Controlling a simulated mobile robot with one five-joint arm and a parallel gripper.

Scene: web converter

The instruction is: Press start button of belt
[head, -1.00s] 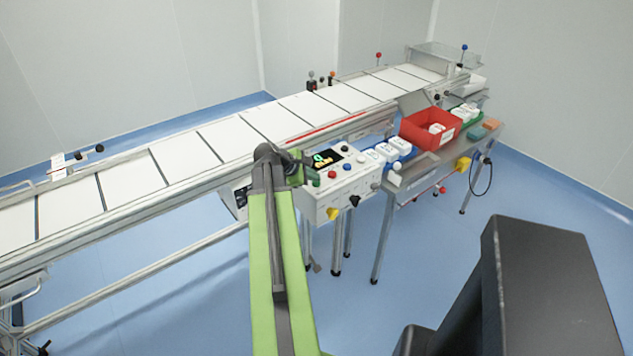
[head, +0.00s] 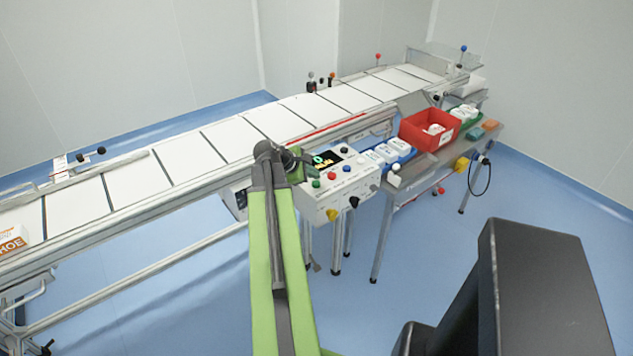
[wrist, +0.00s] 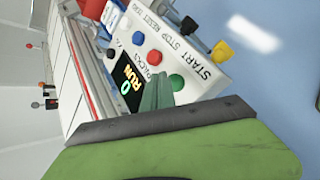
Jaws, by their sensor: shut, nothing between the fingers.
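The white control panel (head: 345,190) stands at the near side of the belt (head: 225,138). Its green button (head: 316,183) is the one beside the word START in the wrist view (wrist: 176,82). A red button (wrist: 154,57) and a blue button (wrist: 138,38) sit in line with it. My gripper (head: 304,172) is shut and empty at the panel's left end. In the wrist view its green fingertips (wrist: 160,84) lie right beside the green button; I cannot tell whether they touch it.
A red bin (head: 425,137) and blue tray (head: 399,146) stand on a side table right of the panel. A black knob (head: 354,202) and yellow knob (head: 332,214) jut from the panel's front. A white and orange box (head: 12,240) lies on the belt's left end.

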